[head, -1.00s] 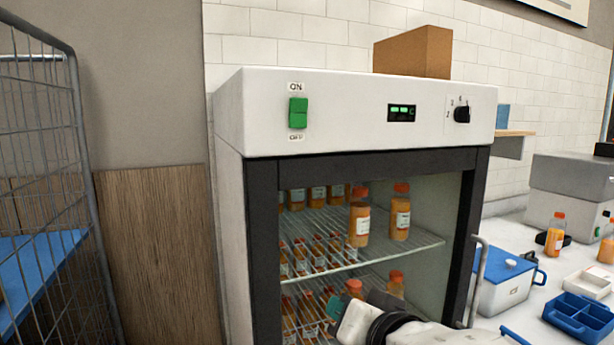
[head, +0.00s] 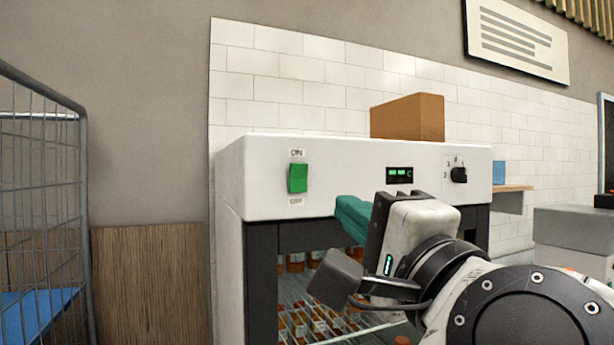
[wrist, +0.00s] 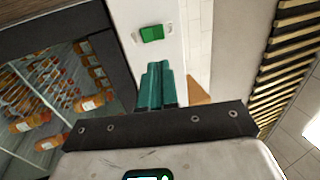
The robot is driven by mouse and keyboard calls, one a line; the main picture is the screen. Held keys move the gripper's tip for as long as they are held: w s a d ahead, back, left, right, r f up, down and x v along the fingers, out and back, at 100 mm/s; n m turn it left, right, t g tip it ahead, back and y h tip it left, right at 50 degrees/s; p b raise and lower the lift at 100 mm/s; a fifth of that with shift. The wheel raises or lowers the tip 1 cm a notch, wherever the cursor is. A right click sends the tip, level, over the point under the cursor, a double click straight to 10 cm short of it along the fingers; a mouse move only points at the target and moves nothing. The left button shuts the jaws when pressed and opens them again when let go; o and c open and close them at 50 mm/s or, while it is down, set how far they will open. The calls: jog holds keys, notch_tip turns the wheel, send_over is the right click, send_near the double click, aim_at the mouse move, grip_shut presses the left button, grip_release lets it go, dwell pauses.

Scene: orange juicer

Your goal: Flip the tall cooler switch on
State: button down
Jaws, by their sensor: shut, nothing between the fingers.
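The tall cooler (head: 345,180) has a white top panel, a dark door frame and a glass front. Its green rocker switch (head: 298,178) sits at the panel's left, between an ON label above and an OFF label below. I cannot tell which way the rocker is pressed. My gripper (head: 350,214) has teal fingers, shut and empty, in front of the panel's lower edge, right of and below the switch. In the wrist view the shut fingertips (wrist: 155,70) point toward the switch (wrist: 152,33), with a gap between.
A green-lit display (head: 399,175) and a black knob (head: 458,175) are on the panel. A cardboard box (head: 408,118) stands on top. Bottles of orange juice (wrist: 90,103) fill the cooler shelves. A wire cage cart (head: 45,190) stands at the left.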

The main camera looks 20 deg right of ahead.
jog(key=p, duration=0.6)
send_near(299, 170)
jog(key=x, duration=0.7)
jog(key=shift+w+r+p, duration=0.1)
jog(key=shift+r+p, duration=0.1)
jog(key=shift+p, duration=0.5)
jog(key=shift+f, duration=0.15)
